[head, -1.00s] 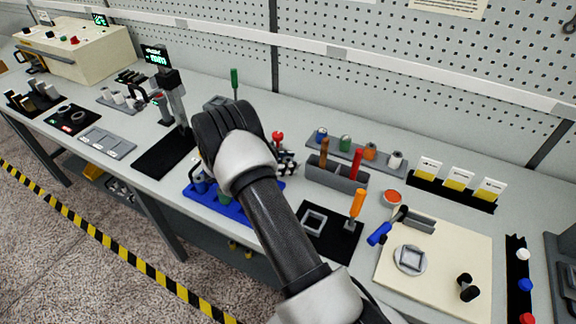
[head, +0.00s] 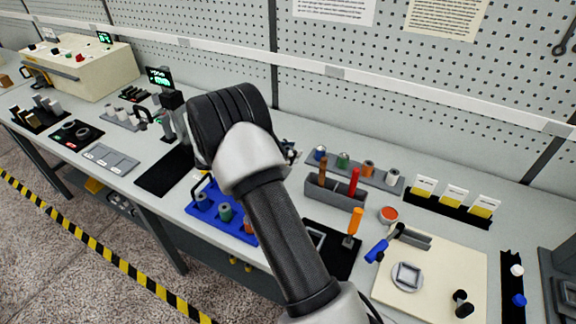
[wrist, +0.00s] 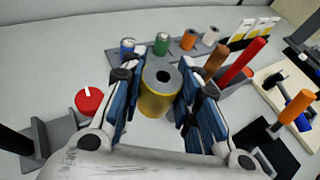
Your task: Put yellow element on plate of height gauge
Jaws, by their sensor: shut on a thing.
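The yellow element (wrist: 157,97) is a yellow cylinder with a grey top and a dark hole. It stands roughly upright between the fingers of my gripper (wrist: 160,105), which is shut on it. In the head view my forearm and wrist hide the gripper and the element. The height gauge (head: 172,112), with a green-lit display (head: 160,78), stands left of my wrist at the back of the bench. Its plate cannot be made out clearly. A black mat (head: 163,172) lies in front of the gauge, partly behind my arm.
A blue tray (head: 190,212) with several coloured pieces lies below my wrist. A grey rack (head: 330,163) of coloured spindles and a grey holder (head: 335,192) with screwdrivers stand to the right. A red knob (wrist: 88,101) is left of my gripper.

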